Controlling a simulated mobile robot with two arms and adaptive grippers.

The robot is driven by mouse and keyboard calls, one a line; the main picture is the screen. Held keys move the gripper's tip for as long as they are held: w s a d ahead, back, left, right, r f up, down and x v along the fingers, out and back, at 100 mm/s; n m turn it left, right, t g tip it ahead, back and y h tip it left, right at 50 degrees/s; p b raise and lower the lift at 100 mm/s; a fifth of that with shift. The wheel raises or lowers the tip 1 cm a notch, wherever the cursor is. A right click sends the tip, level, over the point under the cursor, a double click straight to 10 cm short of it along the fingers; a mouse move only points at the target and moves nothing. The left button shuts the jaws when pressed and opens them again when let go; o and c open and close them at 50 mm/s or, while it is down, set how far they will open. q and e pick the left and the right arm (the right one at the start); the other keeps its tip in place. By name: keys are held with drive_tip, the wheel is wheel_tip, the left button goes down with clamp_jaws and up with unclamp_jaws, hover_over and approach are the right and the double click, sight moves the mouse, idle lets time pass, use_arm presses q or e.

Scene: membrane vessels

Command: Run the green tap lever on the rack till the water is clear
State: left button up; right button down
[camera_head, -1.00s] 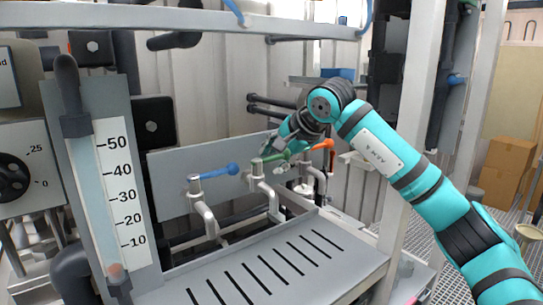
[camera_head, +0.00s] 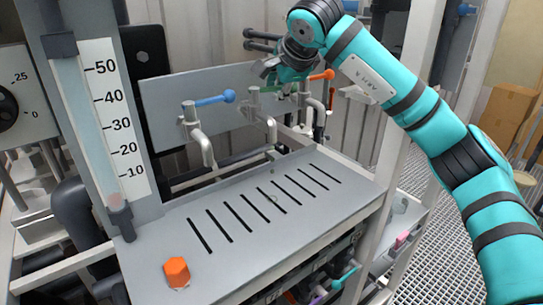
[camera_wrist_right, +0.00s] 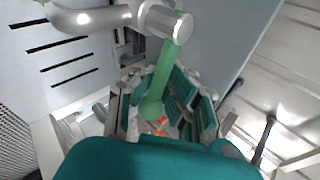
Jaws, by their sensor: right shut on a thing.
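The green tap lever (camera_wrist_right: 164,75) runs down from its metal tap body (camera_wrist_right: 170,22) in the right wrist view. Its rounded end lies between the fingers of my right gripper (camera_wrist_right: 165,112). My right gripper (camera_head: 278,76) is shut on the lever; in the head view it hides most of the green. The middle tap's spout (camera_head: 268,130) bends down over the slotted grey drain tray (camera_head: 330,205). I cannot make out a clear stream of water under it. My left gripper is not in view.
A blue-lever tap (camera_head: 215,99) stands to the left and an orange-lever tap (camera_head: 322,75) close on the right. An orange hexagonal piece (camera_head: 177,271) sits on the tray's front left. A scaled sight tube (camera_head: 85,125) stands at the left. A white rack post (camera_head: 392,110) is near my right arm.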

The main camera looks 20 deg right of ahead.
drive_tip(key=shift+s+a+f+m+h+b, duration=0.15)
drive_tip(key=shift+s+m+h+b, duration=0.2)
drive_tip(key=shift+m+h, duration=0.25)
drive_tip(key=s+m+g+h+p, duration=0.1)
drive_tip(key=m+h+p, duration=0.1)
drive_tip(key=m, duration=0.1)
drive_tip(key=s+a+m+g+h+p, duration=0.1)
drive_tip(key=m+h+p, duration=0.1)
drive_tip(key=m, duration=0.2)
drive_tip(key=s+m+g+h+p, duration=0.1)
drive_tip(key=m+g+h+p, duration=0.1)
drive_tip(key=m, duration=0.1)
drive_tip(key=shift+s+a+m+h, duration=0.3)
drive_tip(key=shift+s+a+h, duration=0.05)
drive_tip(key=shift+a+h, duration=0.05)
drive_tip(key=shift+r, duration=0.3)
idle(2.0)
